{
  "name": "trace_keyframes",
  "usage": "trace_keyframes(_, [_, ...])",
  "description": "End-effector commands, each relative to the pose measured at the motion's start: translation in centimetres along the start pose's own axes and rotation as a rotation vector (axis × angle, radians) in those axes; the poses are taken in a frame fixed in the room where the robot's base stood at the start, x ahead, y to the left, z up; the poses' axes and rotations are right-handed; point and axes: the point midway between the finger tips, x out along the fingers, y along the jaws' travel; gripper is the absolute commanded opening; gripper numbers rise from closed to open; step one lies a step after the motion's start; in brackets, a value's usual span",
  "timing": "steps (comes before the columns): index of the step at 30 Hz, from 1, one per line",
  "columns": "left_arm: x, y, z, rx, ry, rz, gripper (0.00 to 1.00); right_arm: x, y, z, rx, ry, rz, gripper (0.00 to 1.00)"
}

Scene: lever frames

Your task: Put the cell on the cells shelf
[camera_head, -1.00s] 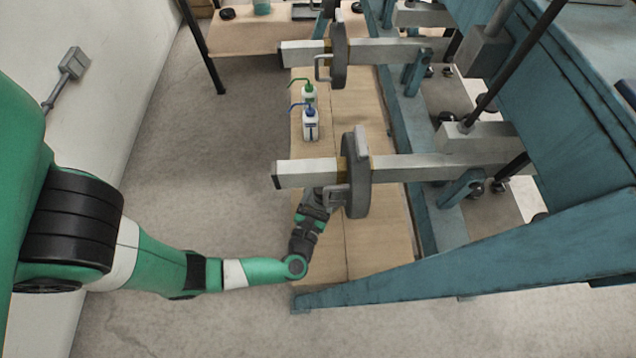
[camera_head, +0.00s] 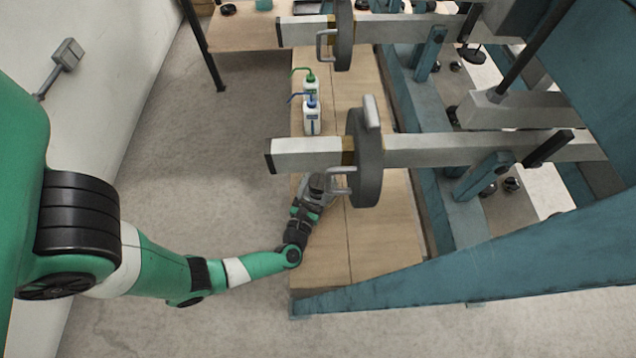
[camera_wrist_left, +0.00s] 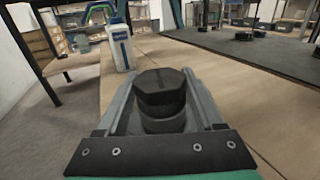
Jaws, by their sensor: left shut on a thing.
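A dark, hexagonal-topped cylinder, which I take to be the cell (camera_wrist_left: 161,92), stands upright between the two fingers in the left wrist view. My left gripper (camera_head: 319,184) is shut on it, low over the wooden bench, by the near grey beam and its wheel. The beam and wheel partly cover the gripper in the head view, and I cannot make out the cell there. Racks with bins (camera_wrist_left: 85,27) show far back in the left wrist view; I cannot tell whether any is the cells shelf. My right gripper is not in view.
The near beam (camera_head: 305,155) and wheel with handles (camera_head: 366,165) crowd the gripper. Two bottles, blue-capped (camera_head: 312,122) and green-capped (camera_head: 310,86), stand farther along the bench (camera_head: 335,250). A teal frame (camera_head: 440,270) blocks the right. Floor on the left is clear.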

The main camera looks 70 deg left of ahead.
Motion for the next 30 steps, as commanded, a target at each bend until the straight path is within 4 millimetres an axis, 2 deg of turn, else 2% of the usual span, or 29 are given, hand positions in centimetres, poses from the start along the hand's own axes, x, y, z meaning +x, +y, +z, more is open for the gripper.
trace_keyframes(5, [0.1, -0.1, -0.1, 0.001, -0.004, 0.001, 0.0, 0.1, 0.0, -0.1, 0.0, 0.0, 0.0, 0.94])
trace_keyframes(6, [0.0, 0.0, -0.2, 0.002, 0.0, 0.0, 0.76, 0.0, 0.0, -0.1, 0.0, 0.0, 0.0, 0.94])
trace_keyframes(10, [0.0, 0.0, -0.2, 0.001, 0.001, 0.0, 0.99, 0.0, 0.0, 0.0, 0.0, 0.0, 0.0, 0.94])
trace_keyframes(21, [0.0, 0.0, 0.1, -0.001, 0.0, 0.0, 0.99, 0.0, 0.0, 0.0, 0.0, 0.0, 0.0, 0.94])
trace_keyframes(26, [-2.6, -0.1, 0.3, 0.003, 0.003, -0.008, 0.99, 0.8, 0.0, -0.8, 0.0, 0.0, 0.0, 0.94])
trace_keyframes(30, [-5.5, -0.2, 0.3, 0.003, 0.002, -0.01, 0.99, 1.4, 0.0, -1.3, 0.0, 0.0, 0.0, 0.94])
